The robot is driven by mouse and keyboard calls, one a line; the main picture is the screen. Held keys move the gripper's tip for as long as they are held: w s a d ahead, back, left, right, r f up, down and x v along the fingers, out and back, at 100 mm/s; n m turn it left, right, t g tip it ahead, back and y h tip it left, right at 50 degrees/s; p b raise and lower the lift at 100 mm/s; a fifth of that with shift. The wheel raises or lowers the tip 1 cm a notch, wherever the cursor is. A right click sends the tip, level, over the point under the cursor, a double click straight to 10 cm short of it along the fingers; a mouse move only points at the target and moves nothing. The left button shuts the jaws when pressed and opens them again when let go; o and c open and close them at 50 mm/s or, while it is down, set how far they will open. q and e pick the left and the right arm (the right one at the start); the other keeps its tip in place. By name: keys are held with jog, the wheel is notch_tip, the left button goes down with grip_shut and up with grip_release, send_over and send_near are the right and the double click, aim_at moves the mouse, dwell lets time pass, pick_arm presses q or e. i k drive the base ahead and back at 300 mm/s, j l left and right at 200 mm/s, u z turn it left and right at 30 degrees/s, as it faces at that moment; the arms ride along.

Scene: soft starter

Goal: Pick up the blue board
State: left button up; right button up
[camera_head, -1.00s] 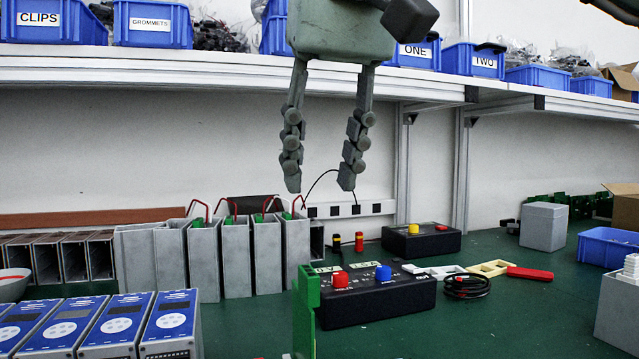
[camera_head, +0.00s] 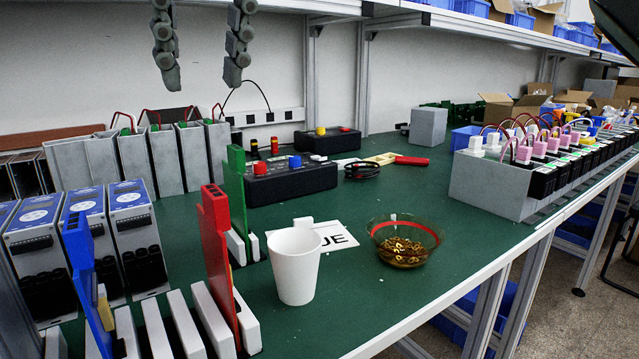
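The blue board (camera_head: 84,275) stands upright in a rack of white slotted holders (camera_head: 187,325) at the front left. A red board (camera_head: 217,260) stands upright in the same rack to its right, and a green board (camera_head: 238,195) stands farther back. My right gripper (camera_head: 202,82) hangs at the top left with its two fingers apart and nothing between them. It is high above the bench and well away from the blue board. The blue board's lower part is partly hidden by the holders. My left gripper is not in view.
Blue-and-grey devices (camera_head: 130,235) stand close behind the blue board. A white cup (camera_head: 295,265) and a glass bowl of brass parts (camera_head: 404,240) stand right of the rack. A black control box (camera_head: 290,180) is farther back. The green bench (camera_head: 440,200) has free room around the bowl.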

aim_at(77, 237)
jog(key=k, duration=1.05)
